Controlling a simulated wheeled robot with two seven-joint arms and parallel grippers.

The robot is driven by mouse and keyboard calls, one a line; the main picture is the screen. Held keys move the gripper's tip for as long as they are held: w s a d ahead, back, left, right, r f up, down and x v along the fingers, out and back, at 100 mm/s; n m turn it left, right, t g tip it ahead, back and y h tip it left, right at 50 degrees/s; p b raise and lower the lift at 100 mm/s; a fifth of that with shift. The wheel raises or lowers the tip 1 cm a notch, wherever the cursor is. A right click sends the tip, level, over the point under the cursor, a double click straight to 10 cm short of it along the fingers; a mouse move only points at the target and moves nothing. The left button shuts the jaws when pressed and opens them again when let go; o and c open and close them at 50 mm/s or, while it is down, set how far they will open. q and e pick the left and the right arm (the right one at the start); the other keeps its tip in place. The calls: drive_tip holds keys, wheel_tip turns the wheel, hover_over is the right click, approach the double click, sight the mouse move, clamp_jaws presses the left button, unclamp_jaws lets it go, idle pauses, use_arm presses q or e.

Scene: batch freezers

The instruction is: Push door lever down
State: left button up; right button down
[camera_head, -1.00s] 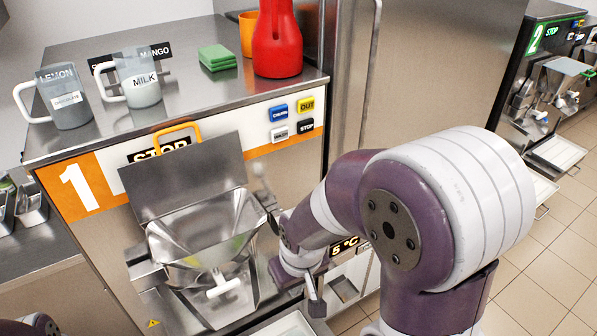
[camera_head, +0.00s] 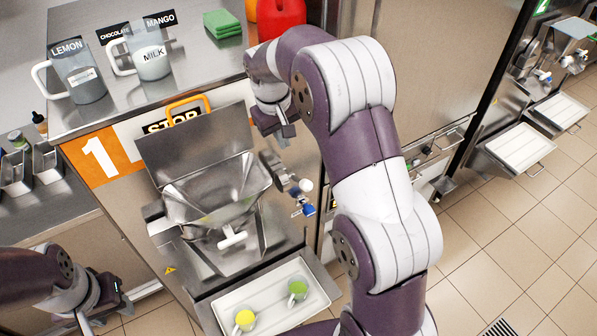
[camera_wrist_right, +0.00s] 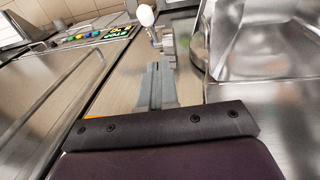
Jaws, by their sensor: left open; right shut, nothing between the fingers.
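The door lever (camera_head: 284,172), with a white knob (camera_head: 305,185) at its end, is on the front of machine 1, right of the metal hopper. The knob points right in the head view. It also shows at the top of the right wrist view (camera_wrist_right: 146,15). My right gripper (camera_head: 284,130) is above the lever, apart from it, shut and empty. Its closed fingers (camera_wrist_right: 157,80) show in the middle of the wrist view. My left gripper (camera_head: 98,308) is low at the left, open and empty, away from the machine. My right arm hides part of the machine's right side.
Labelled jugs (camera_head: 85,80), a green cloth stack (camera_head: 222,23) and a red container (camera_head: 280,15) stand on top. A white tray (camera_head: 265,300) with a yellow and a green cup is below the hopper. Tiled floor (camera_head: 500,250) is free at the right.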

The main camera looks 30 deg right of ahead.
drive_tip(key=b, duration=0.2)
hover_over(300, 182)
wheel_tip(300, 182, down, 12)
drive_tip(key=shift+s+a+f, duration=0.2)
drive_tip(key=shift+a+f, duration=0.05)
drive_tip(key=shift+f, duration=0.2)
drive_tip(key=shift+a, duration=0.1)
drive_tip(key=shift+f, duration=0.1)
